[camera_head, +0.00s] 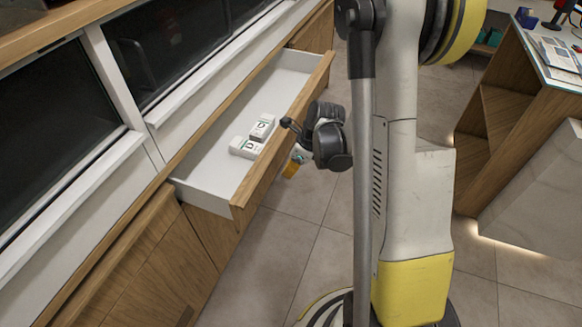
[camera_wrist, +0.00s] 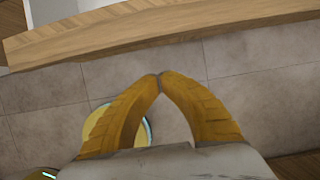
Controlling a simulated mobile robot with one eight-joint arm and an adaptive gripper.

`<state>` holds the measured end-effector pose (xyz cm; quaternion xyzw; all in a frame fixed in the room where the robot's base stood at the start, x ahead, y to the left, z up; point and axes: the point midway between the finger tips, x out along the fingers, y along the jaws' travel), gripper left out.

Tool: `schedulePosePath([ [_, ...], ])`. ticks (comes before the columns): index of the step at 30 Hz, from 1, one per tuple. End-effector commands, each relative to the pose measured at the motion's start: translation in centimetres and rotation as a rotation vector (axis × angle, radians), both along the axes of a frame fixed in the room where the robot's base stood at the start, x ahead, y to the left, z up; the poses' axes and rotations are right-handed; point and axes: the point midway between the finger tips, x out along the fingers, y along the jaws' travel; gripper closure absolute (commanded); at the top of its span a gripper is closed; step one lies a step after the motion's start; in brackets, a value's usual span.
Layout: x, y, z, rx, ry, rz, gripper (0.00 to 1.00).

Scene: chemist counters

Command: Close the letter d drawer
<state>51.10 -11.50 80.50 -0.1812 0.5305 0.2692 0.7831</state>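The letter d drawer (camera_head: 262,178) is pulled open from the counter on the left, with a white interior and a wooden front. Two small white boxes (camera_head: 262,127) (camera_head: 246,147) marked with a D lie inside it. My gripper (camera_head: 291,169) is outside the drawer, close to its wooden front; its orange fingers are partly hidden in the head view. In the wrist view the fingertips (camera_wrist: 160,76) meet with nothing between them. The wooden drawer front (camera_wrist: 150,35) runs across the top of that view, apart from the fingertips in the picture.
Closed wooden cabinet fronts (camera_head: 150,262) lie below the counter, with dark glass panes (camera_head: 55,95) above. A wooden desk with shelves (camera_head: 505,125) stands at the right. Tiled floor (camera_head: 275,255) is clear between the drawer and my base.

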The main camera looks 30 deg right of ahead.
Motion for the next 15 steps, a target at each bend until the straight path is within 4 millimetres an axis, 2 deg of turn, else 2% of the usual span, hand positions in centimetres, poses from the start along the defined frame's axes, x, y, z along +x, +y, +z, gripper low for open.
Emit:
schedulePosePath([
  [1, 0.4, 0.3, -1.6, -0.001, -0.001, 0.003, 1.0],
  [5, 1.1, 0.9, -3.9, -0.001, 0.0, 0.002, 1.0],
  [9, 2.9, 2.4, -3.4, -0.001, -0.001, 0.004, 1.0],
  [15, 4.0, 3.2, -3.2, -0.002, 0.0, 0.001, 1.0],
])
